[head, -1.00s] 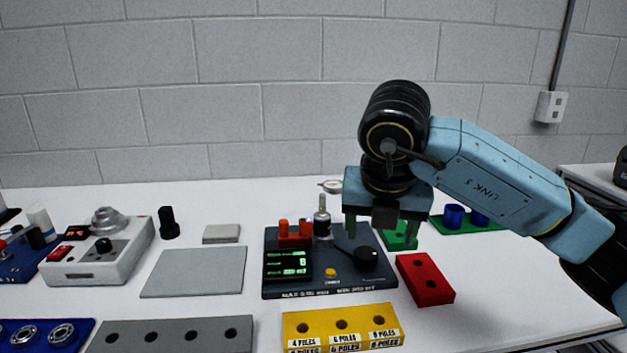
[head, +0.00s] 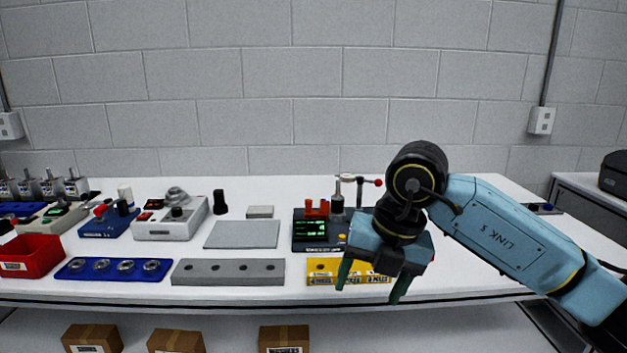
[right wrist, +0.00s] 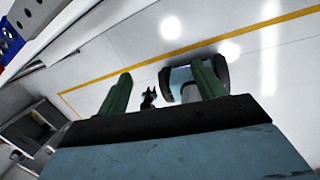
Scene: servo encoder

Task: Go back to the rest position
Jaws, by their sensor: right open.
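My right gripper (head: 372,288) is open and empty in the head view, its green fingers pointing down in front of the table's front edge. It hides part of the yellow block (head: 330,277) and of the dark tester (head: 306,243) with its green display. In the right wrist view the two green fingers (right wrist: 161,92) are spread with nothing between their tips; floor with a yellow line shows beyond them. My left gripper is in neither view.
The white table (head: 235,300) holds a grey block with holes (head: 228,272), a grey plate (head: 242,235), a blue bearing tray (head: 112,269) and a red bin (head: 32,256). Cardboard boxes (head: 177,341) sit below. The air above the table's left half is clear.

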